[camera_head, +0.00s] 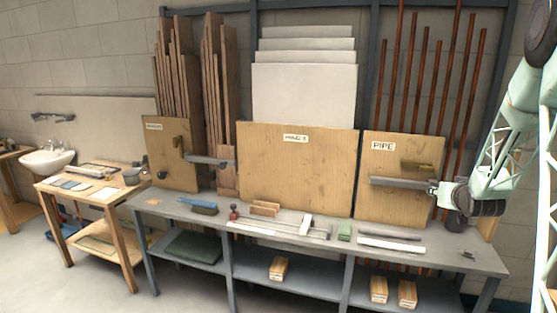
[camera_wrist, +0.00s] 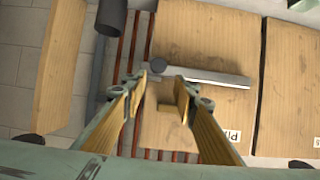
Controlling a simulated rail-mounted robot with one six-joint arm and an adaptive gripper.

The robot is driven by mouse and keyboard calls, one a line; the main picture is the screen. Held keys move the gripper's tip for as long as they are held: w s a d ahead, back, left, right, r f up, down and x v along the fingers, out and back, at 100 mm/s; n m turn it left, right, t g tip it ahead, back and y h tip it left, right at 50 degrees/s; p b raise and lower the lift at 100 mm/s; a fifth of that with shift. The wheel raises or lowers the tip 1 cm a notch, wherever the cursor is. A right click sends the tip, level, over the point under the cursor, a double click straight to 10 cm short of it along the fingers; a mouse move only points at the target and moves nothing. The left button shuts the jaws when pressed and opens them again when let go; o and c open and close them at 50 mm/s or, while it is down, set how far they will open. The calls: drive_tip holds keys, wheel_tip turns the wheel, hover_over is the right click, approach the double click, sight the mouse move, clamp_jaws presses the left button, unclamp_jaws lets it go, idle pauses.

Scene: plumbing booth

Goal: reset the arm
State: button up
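My gripper (camera_head: 434,188) is at the right of the bench, in front of the board marked PIPE (camera_head: 382,205). It is near the right end of a grey horizontal bar (camera_head: 395,182) on that board. In the wrist view my gripper (camera_wrist: 164,77) has its two fingers apart, with no object held between them. The grey bar (camera_wrist: 215,77) and its round end (camera_wrist: 158,65) show beyond the fingertips. I cannot tell how far the fingertips are from the bar. My arm comes in from the right side of the head view.
The grey workbench (camera_head: 480,262) holds a brush (camera_head: 204,208), a green block (camera_head: 344,231) and white strips (camera_head: 390,246). Copper pipes (camera_head: 412,70) lean behind the PIPE board. A wooden table (camera_head: 50,187) and a sink (camera_head: 48,160) are at left.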

drive_tip(key=s+a+r+n+g+y, duration=0.1)
drive_tip(key=s+a+r, duration=0.4)
drive_tip(key=s+a, duration=0.35)
drive_tip(key=s+a+r+g, duration=0.2)
drive_tip(key=s+a+r, duration=0.45)
drive_tip(key=a, duration=0.35)
drive_tip(key=s+a+r+n+g+y, duration=0.1)
drive_tip(key=s+a+r, duration=0.4)
drive_tip(key=s+a, duration=0.35)
drive_tip(key=s+a+g+y, duration=0.1)
drive_tip(key=s+a, duration=0.5)
drive_tip(key=s, duration=0.7)
drive_tip(key=s+a+n+g, duration=0.1)
drive_tip(key=s+a, duration=0.5)
drive_tip(key=s, duration=0.6)
drive_tip(key=s+a+n+g+y, duration=0.1)
drive_tip(key=s+a, duration=0.5)
drive_tip(key=s, duration=0.7)
drive_tip(key=shift+s+a+f+g+y, duration=0.3)
drive_tip(key=shift+s+a+g, duration=0.05)
drive_tip(key=shift+g, duration=0.45)
drive_tip(key=shift+d, duration=0.1)
